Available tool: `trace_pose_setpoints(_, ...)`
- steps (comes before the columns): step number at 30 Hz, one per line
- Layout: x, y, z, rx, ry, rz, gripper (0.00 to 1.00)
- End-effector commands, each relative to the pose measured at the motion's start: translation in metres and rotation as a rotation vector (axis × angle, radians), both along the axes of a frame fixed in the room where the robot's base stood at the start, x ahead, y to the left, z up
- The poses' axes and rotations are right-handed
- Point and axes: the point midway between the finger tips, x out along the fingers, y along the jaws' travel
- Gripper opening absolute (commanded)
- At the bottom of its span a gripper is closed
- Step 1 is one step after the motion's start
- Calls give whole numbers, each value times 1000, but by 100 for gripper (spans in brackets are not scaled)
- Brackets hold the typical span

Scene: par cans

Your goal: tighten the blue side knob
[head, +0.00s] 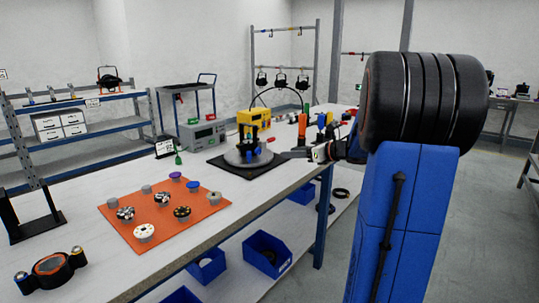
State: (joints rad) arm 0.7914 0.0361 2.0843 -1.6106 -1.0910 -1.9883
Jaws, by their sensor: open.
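A round grey fixture (240,158) stands on a black mat (233,168) towards the far end of the white workbench. Small blue parts (256,151) show on it, and a red-tipped bit (270,139) at its right. Which blue part is the side knob is too small to tell. My gripper (286,155) reaches in from the right, low over the mat's right edge, and points left at the fixture. It is open, and nothing shows between its fingers. Whether its fingertips touch the fixture cannot be told.
An orange mat (165,235) with several discs and knobs lies nearer on the workbench (80,268). A yellow box (254,117) and a grey-green device (203,134) stand behind the fixture. Orange and green upright items (302,125) stand beyond my gripper.

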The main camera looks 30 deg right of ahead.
Motion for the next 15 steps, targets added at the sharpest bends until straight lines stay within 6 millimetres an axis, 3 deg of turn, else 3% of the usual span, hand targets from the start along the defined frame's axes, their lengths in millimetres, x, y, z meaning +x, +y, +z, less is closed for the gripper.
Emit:
trace_pose_setpoints(1,1,1,12,-61,12,2,43)
trace_pose_setpoints(6,1,-3,29,-190,47,-8,43)
trace_pose_setpoints(15,27,5,19,-201,52,-8,43)
